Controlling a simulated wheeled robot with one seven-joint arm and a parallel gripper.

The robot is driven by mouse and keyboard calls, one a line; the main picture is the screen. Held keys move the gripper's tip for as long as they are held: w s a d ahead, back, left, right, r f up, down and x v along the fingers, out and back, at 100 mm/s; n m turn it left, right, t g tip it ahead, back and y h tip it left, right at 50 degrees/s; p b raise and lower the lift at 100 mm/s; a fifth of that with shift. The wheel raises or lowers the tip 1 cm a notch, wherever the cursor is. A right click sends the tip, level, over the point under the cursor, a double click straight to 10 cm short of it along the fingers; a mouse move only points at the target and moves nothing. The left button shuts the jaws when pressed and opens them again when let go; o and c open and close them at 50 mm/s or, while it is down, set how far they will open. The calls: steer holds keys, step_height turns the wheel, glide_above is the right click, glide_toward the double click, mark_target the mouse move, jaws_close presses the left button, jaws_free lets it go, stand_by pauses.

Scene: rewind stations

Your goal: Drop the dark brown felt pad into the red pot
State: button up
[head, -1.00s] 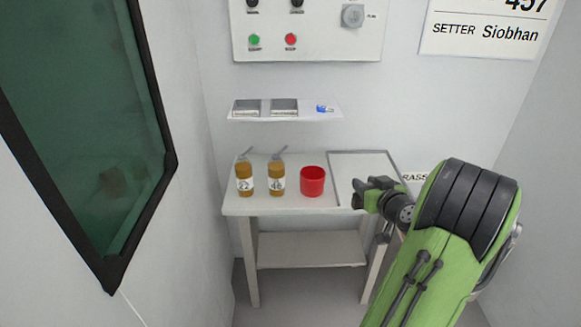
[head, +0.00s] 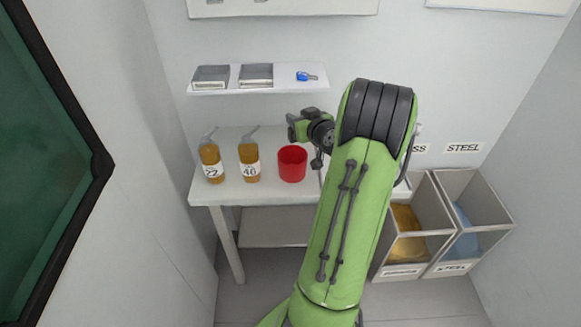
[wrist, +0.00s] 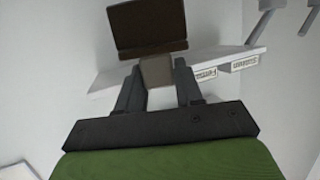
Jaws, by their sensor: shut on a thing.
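The red pot (head: 292,165) stands upright on the white table, right of two brown bottles, with its open top facing up. My gripper (head: 293,128) is above and just behind the pot's rim in the head view; its height over the pot is hard to judge. In the wrist view my gripper (wrist: 158,75) is shut on the dark brown felt pad (wrist: 148,24), which extends beyond the fingertips; a lighter brown part sits between the fingers. I cannot make out the pad clearly in the head view. The inside of the pot is only partly visible.
Two labelled bottles with spouts (head: 211,163) (head: 249,162) stand left of the pot. A wall shelf (head: 220,88) with two grey boxes and a blue item hangs above. Bins with yellow (head: 408,248) and blue (head: 465,245) contents stand right on the floor.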

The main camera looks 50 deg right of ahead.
step_height(320, 180, down, 4)
steer(key=shift+r+b, duration=0.2)
steer(key=shift+b, duration=0.5)
steer(key=o, duration=1.1)
steer(key=shift+r, duration=0.1)
steer(key=b+v, duration=0.1)
steer(key=v, duration=1.4)
steer(key=shift+s+a+r, duration=0.15)
steer(key=shift+s+r, duration=0.05)
steer(key=shift+s, duration=0.1)
